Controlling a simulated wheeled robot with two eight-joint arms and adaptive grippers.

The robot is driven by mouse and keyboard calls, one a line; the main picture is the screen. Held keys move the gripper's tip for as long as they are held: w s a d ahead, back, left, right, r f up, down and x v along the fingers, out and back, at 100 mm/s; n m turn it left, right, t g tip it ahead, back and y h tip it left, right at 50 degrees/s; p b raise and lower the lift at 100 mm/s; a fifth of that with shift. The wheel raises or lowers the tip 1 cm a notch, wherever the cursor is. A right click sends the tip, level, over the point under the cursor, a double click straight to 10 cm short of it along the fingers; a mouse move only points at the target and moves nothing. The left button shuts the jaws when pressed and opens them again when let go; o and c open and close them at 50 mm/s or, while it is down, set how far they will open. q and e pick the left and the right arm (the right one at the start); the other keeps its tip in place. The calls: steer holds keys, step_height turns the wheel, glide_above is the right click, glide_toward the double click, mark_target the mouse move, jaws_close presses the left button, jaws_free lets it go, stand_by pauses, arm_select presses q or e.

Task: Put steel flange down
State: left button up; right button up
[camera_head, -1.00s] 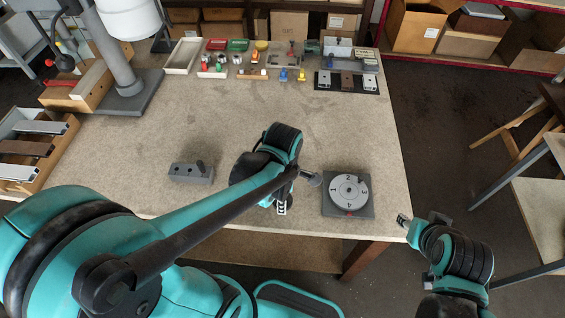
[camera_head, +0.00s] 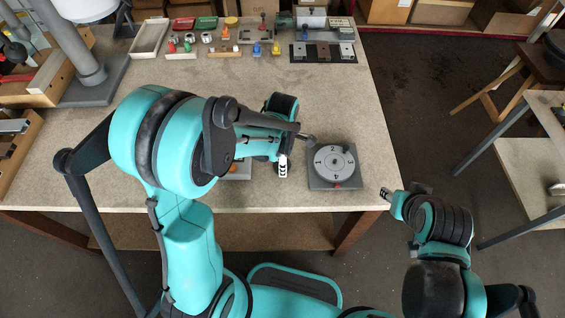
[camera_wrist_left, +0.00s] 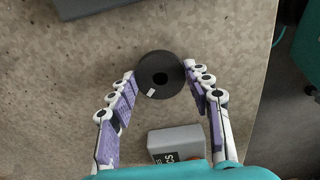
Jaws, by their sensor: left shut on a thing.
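My left gripper (camera_head: 293,152) is low over the front of the table, just left of the numbered dial plate. In the left wrist view its two fingers (camera_wrist_left: 160,88) are shut on the steel flange (camera_wrist_left: 160,62), a dark round disc with a central hole and a small white label. I cannot tell whether the flange touches the tabletop. My arm and gripper largely hide it in the head view. My right gripper (camera_head: 405,191) is beyond the table's right edge, its fingers apart with nothing seen between them.
The dial plate (camera_head: 319,183) stands right of my left gripper. A grey block (camera_wrist_left: 178,138) is near the gripper, mostly hidden by my arm in the head view. Small parts and a black tray (camera_head: 324,60) line the back. The table's middle (camera_head: 330,100) is clear.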

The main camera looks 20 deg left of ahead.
arm_select(q)
steer(key=shift+r, duration=0.15)
steer(key=o, duration=1.4)
steer(key=shift+f, duration=0.2)
steer(key=shift+c, duration=0.2)
steer(key=shift+r, duration=0.15)
